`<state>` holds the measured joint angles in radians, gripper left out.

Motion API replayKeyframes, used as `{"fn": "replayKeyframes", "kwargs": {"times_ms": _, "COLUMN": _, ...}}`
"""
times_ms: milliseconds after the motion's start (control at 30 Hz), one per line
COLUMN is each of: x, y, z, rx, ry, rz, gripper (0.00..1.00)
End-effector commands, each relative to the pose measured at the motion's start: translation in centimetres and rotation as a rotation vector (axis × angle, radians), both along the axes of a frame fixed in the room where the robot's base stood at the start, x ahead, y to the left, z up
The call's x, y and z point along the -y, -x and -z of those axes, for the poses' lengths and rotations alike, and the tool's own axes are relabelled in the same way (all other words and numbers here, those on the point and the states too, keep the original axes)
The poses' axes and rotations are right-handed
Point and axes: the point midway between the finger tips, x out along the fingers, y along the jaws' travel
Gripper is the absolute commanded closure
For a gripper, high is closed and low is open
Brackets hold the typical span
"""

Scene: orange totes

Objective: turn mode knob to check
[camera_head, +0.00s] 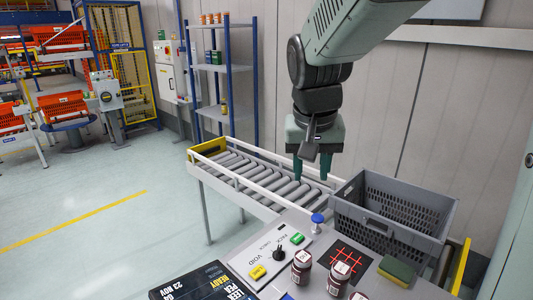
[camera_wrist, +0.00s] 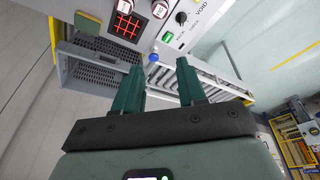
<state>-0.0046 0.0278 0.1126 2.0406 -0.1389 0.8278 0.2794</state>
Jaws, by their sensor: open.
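The mode knob (camera_head: 279,254) is a black dial on a pale control panel (camera_head: 262,252) with PICK, CHECK and VOID lettering around it. A yellow button (camera_head: 257,272) and a green button (camera_head: 297,238) sit on the same panel. The knob also shows at the top of the wrist view (camera_wrist: 181,18), with the green button (camera_wrist: 167,37) below it. I cannot tell exactly which word the knob points to. My gripper (camera_head: 311,180) hangs above the roller conveyor, behind the panel and apart from the knob. Its two green fingers (camera_wrist: 160,75) are open with nothing between them.
A grey crate (camera_head: 398,199) stands right of the conveyor (camera_head: 258,178). A blue-topped post (camera_head: 317,222), dark jars (camera_head: 339,276), a red-grid pad (camera_head: 346,259) and a sponge (camera_head: 397,268) are on the worktop near the panel. A black display (camera_head: 200,284) is at the front left.

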Motion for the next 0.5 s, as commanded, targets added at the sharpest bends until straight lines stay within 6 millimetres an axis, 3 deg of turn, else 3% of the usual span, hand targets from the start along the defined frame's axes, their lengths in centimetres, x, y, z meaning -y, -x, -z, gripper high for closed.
{"fn": "replayKeyframes", "kwargs": {"times_ms": 33, "x": -0.4, "y": -2.0, "z": 1.9, "rx": -0.031, "ry": -0.004, "rz": 0.010, "gripper": 0.60}}
{"fn": "replayKeyframes", "kwargs": {"times_ms": 200, "x": -1.6, "y": -7.6, "z": 8.3, "rx": -0.103, "ry": -0.023, "rz": 0.053, "gripper": 0.60}}
{"fn": "replayKeyframes", "kwargs": {"times_ms": 333, "x": -2.7, "y": -10.9, "z": 14.3, "rx": -0.157, "ry": -0.046, "rz": 0.090, "gripper": 0.60}}
{"fn": "replayKeyframes", "kwargs": {"times_ms": 500, "x": -3.8, "y": -13.4, "z": 21.5, "rx": -0.217, "ry": -0.074, "rz": 0.142, "gripper": 0.60}}
